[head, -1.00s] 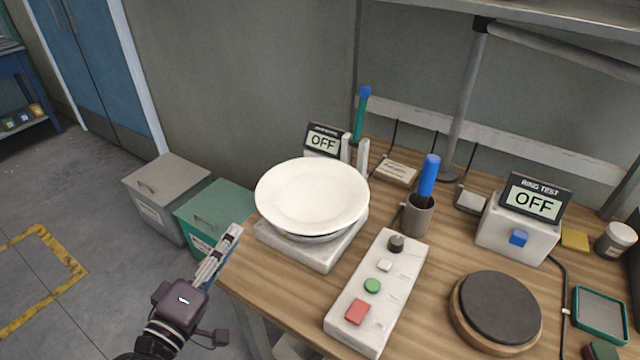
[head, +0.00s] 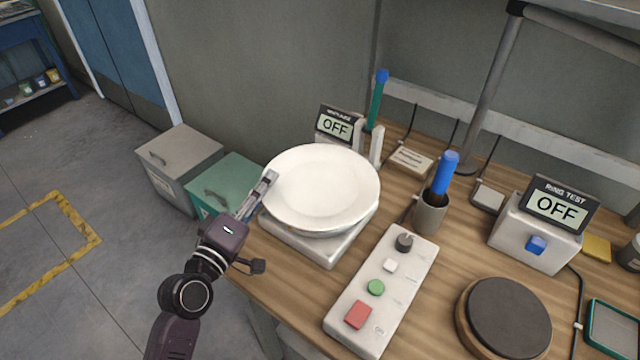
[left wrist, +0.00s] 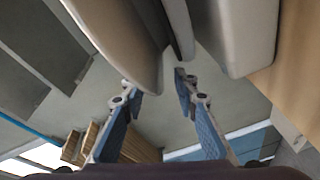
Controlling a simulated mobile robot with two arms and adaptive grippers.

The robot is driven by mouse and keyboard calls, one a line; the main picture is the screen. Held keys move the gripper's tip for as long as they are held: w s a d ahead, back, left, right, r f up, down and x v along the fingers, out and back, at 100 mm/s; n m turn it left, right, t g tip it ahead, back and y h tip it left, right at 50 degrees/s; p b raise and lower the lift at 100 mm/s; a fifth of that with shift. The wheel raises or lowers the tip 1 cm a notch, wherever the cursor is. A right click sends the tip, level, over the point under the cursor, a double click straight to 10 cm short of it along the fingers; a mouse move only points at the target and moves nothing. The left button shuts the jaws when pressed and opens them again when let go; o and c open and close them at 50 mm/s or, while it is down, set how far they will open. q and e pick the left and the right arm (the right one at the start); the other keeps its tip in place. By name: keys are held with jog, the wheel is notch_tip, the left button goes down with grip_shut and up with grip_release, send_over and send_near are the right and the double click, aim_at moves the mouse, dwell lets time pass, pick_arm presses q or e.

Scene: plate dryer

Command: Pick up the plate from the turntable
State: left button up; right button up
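The white plate (head: 322,187) lies face up on the turntable, whose pale square base (head: 325,247) shows below it near the table's left edge. My left gripper (head: 268,180) is at the plate's left rim, with its fingers pointing toward it. In the left wrist view, the two blue-padded fingers (left wrist: 153,82) stand apart, and the plate (left wrist: 125,42) reaches down close to the left finger. The turntable base (left wrist: 235,38) is to the right of it. I cannot tell whether a finger touches the rim. My right gripper is not in view.
A control box (head: 382,290) with buttons stands right of the turntable. A cup with a blue-handled tool (head: 430,215) and an OFF display (head: 336,125) stand close by. Grey (head: 182,165) and green (head: 224,188) bins are on the floor at left. A dark round pad (head: 505,315) lies at right.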

aim_at(281, 160)
pick_arm(q)
jog(key=x, duration=0.2)
jog(key=a+p+x, duration=0.1)
jog(key=x, duration=0.1)
jog(key=shift+w+d+r, duration=0.1)
jog(key=shift+w+d, duration=0.05)
jog(key=shift+w, duration=0.4)
jog(key=shift+w+d, duration=0.15)
jog(key=shift+w, duration=0.05)
jog(key=shift+c, duration=0.5)
grip_shut()
